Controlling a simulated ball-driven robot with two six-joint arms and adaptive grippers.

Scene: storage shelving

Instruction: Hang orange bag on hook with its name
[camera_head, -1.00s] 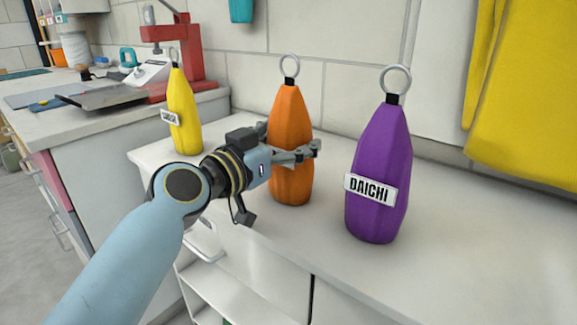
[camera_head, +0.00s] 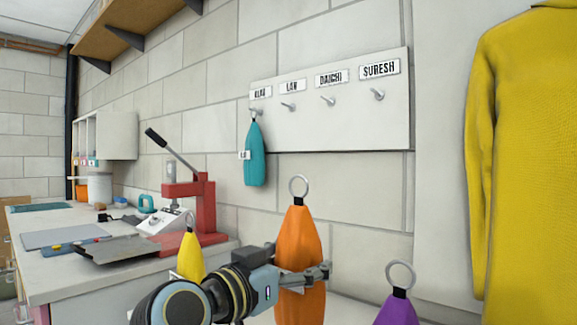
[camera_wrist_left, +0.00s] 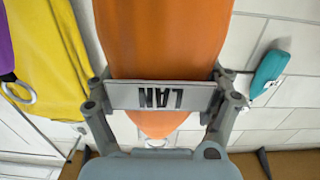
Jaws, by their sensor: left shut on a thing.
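The orange bag (camera_head: 299,240) is upright with a metal ring on top. My left gripper (camera_head: 303,276) is shut around its middle and holds it above the counter. A white hook board (camera_head: 350,130) is on the wall above and behind the bag. The LAN hook (camera_head: 288,106), second from the left, is empty. The DAICHI hook (camera_head: 328,101) and SURESH hook (camera_head: 377,95) are empty too. My right gripper is not in view.
A teal bag (camera_head: 255,155) hangs on the leftmost hook, beside the LAN hook. A purple bag (camera_head: 397,312) and a yellow bag (camera_head: 190,258) stand either side, lower down. A yellow garment (camera_head: 535,150) hangs at right. A red press (camera_head: 200,210) stands at left.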

